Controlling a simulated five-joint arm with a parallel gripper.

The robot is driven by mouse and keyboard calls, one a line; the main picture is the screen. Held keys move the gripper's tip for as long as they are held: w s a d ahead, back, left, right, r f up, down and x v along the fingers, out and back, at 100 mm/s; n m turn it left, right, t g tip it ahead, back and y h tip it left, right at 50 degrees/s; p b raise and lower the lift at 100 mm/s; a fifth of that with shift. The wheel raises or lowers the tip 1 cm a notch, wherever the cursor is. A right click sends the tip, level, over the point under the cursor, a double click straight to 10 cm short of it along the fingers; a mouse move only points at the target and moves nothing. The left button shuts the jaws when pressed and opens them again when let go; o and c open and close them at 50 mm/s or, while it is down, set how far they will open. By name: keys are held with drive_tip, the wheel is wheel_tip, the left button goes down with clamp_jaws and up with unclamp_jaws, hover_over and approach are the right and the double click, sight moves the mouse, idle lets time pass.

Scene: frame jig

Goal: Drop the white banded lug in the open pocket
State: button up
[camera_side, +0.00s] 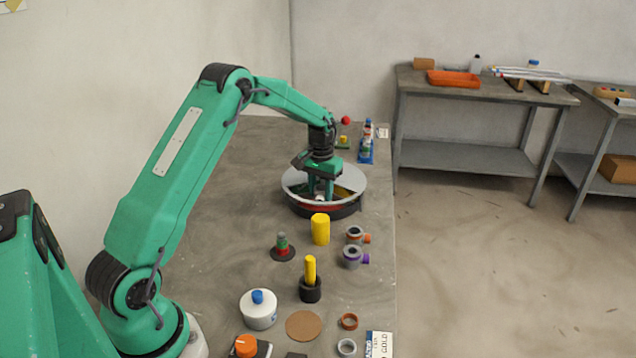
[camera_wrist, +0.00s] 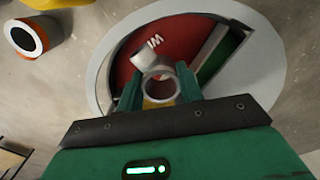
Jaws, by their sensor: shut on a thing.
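My gripper (camera_side: 320,197) is shut on the white banded lug (camera_wrist: 144,58), a grey ring with a white side stub. In the wrist view the ring sits between my gripper's fingertips (camera_wrist: 158,88), with the stub pointing up and left. The round dish (camera_side: 359,200) has a grey cover with an opening that shows a red pocket (camera_wrist: 128,72) and part of a green one (camera_wrist: 218,55). My gripper is over this opening, and the lug is over the red part. I cannot tell whether the lug touches the floor. A little yellow shows below the ring.
A yellow cylinder (camera_side: 320,230) stands close in front of the dish. Lugs with an orange (camera_side: 356,235) and a purple band (camera_side: 354,257) lie near the table's right edge. A blue stand (camera_side: 366,153) is behind the dish. The table's left side is mostly clear.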

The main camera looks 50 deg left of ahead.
idle(0.4)
drive_tip(key=o, duration=1.3)
wheel_tip(320, 180, up, 9)
idle(0.9)
idle(0.7)
